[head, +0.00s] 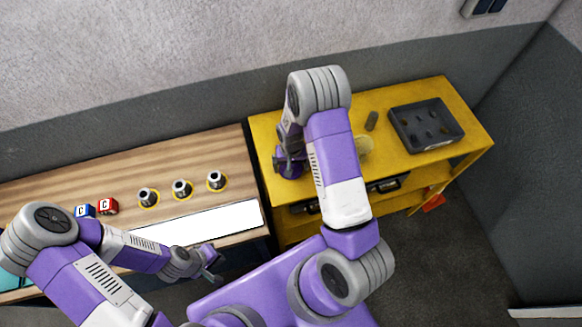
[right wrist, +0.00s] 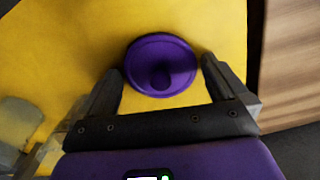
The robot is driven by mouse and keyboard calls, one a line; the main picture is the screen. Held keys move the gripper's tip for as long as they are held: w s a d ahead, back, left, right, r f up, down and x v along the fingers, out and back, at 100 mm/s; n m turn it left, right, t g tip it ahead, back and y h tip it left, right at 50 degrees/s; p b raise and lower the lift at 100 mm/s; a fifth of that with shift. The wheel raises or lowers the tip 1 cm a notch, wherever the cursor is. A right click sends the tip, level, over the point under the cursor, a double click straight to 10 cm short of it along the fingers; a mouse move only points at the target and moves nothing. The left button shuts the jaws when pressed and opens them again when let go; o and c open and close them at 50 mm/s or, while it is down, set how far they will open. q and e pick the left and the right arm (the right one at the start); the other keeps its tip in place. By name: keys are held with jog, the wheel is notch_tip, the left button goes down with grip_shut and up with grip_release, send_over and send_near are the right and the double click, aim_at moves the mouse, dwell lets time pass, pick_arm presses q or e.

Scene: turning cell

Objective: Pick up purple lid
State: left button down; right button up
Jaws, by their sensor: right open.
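The purple lid (right wrist: 160,52) is round with a raised rim and a central knob. It lies on the yellow surface, seen from above in the right wrist view. My right gripper (right wrist: 162,70) is open, with one finger on either side of the lid's near part and gaps between fingers and lid. In the head view my right arm covers much of that spot, and I cannot tell the lid from my purple gripper there. My left gripper (head: 212,266) is in front of the wooden table, away from the lid; its jaw opening is too small to judge.
The yellow table (head: 440,92) holds a dark tray (head: 396,128) with small parts, a dark cylinder (head: 371,121) and a pale yellowish object (head: 363,148). The wooden table (head: 190,160) holds several metal holders on yellow rings, a blue block (head: 84,211), a red block (head: 107,206) and a white panel (head: 200,226).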

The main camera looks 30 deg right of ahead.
jog(key=c, duration=0.7)
